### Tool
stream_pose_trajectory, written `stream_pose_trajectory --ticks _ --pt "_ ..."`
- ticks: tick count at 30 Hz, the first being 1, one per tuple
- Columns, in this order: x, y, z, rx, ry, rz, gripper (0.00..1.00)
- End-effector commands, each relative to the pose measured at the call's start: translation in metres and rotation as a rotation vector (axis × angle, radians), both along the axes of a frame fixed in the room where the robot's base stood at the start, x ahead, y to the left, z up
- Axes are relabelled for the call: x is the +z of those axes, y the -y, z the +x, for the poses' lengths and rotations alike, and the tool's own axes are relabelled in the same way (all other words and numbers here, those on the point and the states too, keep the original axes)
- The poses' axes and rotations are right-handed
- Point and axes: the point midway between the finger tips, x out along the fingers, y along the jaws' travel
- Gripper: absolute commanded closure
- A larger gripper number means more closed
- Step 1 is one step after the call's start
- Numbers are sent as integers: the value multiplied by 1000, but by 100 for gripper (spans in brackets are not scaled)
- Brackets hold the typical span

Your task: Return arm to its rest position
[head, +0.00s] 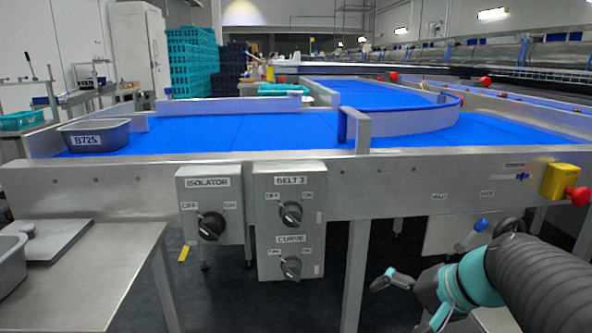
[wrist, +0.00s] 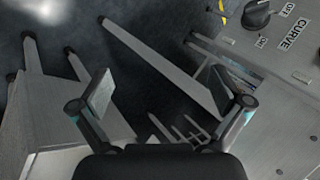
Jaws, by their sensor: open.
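My gripper (head: 398,306) is at the lower right in the head view, in front of and below the conveyor's steel side, at the end of my arm. In the wrist view, its two fingers stand wide apart with nothing between them (wrist: 163,92). The wrist view looks down past steel legs to the dark floor. The control box with the BELT 2 and CURVE knobs (head: 290,185) is left of my gripper in the head view. The CURVE knob (wrist: 257,14) shows at the top right of the wrist view. My gripper appears clear of everything.
The blue conveyor belt (head: 230,133) carries a grey tub labelled B725 (head: 95,137). An ISOLATOR box (head: 210,205) hangs on its steel side. A yellow box with a red button (head: 560,182) is at right. A steel table (head: 95,265) stands at lower left.

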Motion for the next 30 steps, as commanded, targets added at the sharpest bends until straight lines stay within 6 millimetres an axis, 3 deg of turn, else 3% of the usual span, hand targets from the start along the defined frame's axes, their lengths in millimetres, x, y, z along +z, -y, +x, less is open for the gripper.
stream_pose_trajectory --ticks 1,4,9,12,18,30 --pt "7 -14 -16 66 -4 -80 0" --pt "7 -28 -45 175 -7 -242 0" --pt "12 -33 -82 333 34 -503 0" --pt "16 -31 -95 398 70 -621 0" --pt "21 -27 -104 460 118 -741 0" --pt "20 -26 -105 464 120 -753 0"
